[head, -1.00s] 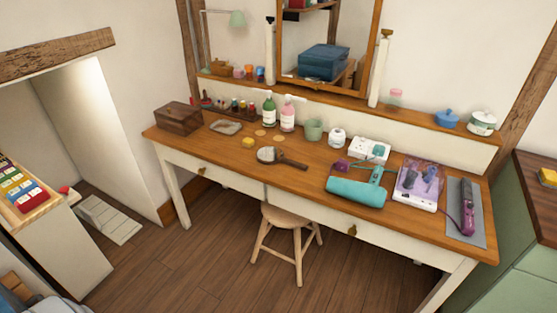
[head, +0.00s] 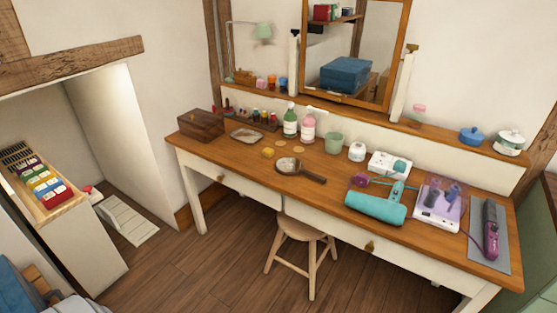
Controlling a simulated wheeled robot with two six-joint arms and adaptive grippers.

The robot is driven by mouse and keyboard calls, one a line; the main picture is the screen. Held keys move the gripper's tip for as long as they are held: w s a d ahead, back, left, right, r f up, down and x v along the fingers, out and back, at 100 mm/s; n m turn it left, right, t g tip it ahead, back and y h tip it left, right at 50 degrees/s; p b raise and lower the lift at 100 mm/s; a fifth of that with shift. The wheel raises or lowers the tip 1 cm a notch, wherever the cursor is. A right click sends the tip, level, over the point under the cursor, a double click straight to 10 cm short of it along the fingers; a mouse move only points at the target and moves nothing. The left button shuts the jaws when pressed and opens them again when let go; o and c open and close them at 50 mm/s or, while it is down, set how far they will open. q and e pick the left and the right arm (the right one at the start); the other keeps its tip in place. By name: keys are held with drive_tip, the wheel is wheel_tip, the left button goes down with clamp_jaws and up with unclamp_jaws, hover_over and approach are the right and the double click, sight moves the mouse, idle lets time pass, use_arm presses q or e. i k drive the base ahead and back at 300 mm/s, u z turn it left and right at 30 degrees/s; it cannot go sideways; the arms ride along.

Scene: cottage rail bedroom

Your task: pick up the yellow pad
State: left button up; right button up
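A small yellow pad (head: 268,153) lies on the wooden top of the dressing table (head: 235,165), left of the middle. A round hand mirror (head: 288,165) with a brown handle lies just to its right and nearer to me. A grey tray (head: 246,135) lies behind and to the left of the pad. Neither of my grippers shows in the head view.
A wooden box (head: 201,125), a green bottle (head: 290,122) and a pink bottle (head: 308,127) stand behind the pad. A teal roll (head: 375,208) and a purple device (head: 440,200) lie to the right. A stool (head: 302,232) stands in front of the table; the floor before it is clear.

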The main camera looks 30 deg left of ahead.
sight(268, 152)
drive_tip(key=k, duration=0.65)
drive_tip(key=u, duration=0.6)
drive_tip(key=i, duration=0.7)
drive_tip(key=u, duration=0.4)
drive_tip(key=i, duration=0.9)
drive_tip(key=z, duration=0.5)
